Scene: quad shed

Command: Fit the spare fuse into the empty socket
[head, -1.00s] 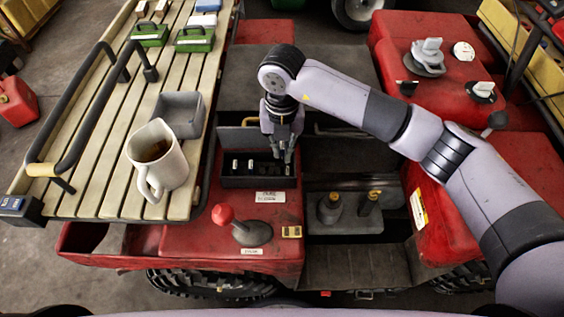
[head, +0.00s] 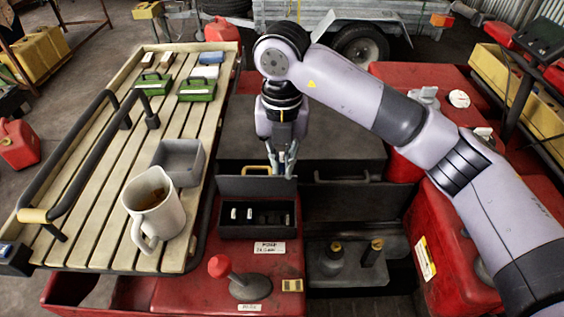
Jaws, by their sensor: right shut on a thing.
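The fuse box (head: 228,233) is an open black box on the red panel, with its lid (head: 240,187) raised at the back. Two white fuses (head: 241,213) stand in its left part; the slots to their right look dark. My right gripper (head: 290,172) points down above the box's right end, near the top edge of the lid. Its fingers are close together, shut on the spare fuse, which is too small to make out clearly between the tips. My left gripper is out of view.
Left is a slatted rack (head: 104,205) with a mug (head: 154,208), a grey tray (head: 181,160) and green boxes (head: 197,90). A red-knobbed lever (head: 220,267) stands in front of the fuse box. Two capped posts (head: 352,253) stand right of it.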

